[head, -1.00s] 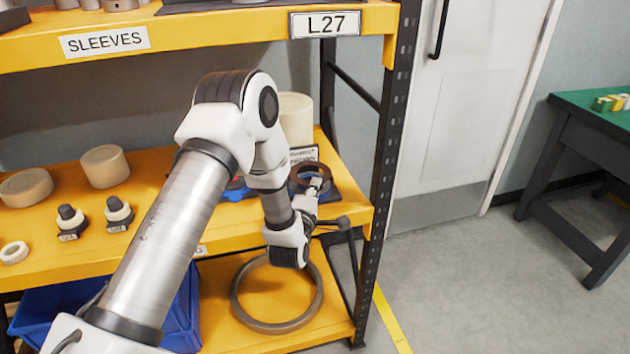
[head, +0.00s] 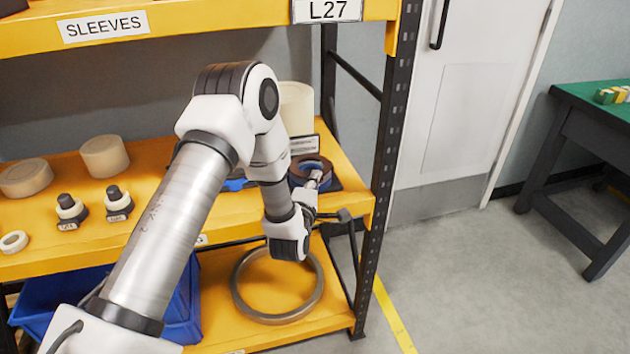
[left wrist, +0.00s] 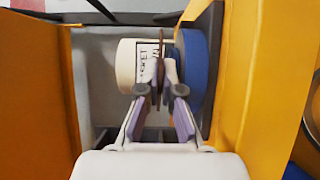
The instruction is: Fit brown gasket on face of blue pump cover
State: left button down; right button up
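My left gripper (head: 316,181) reaches over the right end of the middle shelf. In the left wrist view its fingers (left wrist: 161,88) are shut on the thin edge of the brown gasket (left wrist: 161,55). The gasket (head: 313,161) shows as a brown ring in the head view. The blue pump cover (head: 297,179) is just under the gasket, partly hidden by the ring and my gripper. In the left wrist view the cover (left wrist: 196,75) is a blue disc right of the gasket, roughly parallel to it, with a small gap showing. My right gripper is not in view.
A cream cylinder (head: 297,106) and a label card (head: 305,144) stand behind the cover. The rack post (head: 384,140) rises close on the right. Cream blocks (head: 104,157) and black-capped fittings (head: 118,203) sit left. A large grey ring (head: 237,292) and blue bin (head: 185,320) are below.

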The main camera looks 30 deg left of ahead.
pick_arm(q)
jog(key=shift+f+b, duration=0.45)
dwell(0.6)
jog(key=c, duration=1.2)
grip_release()
jog(key=shift+s+r, duration=0.1)
jog(key=shift+c, duration=0.2)
jog(key=s+d, duration=0.1)
jog(key=d, duration=0.1)
jog(key=s+d+b, duration=0.1)
jog(key=s+d, duration=0.1)
jog(key=shift+a, duration=0.1)
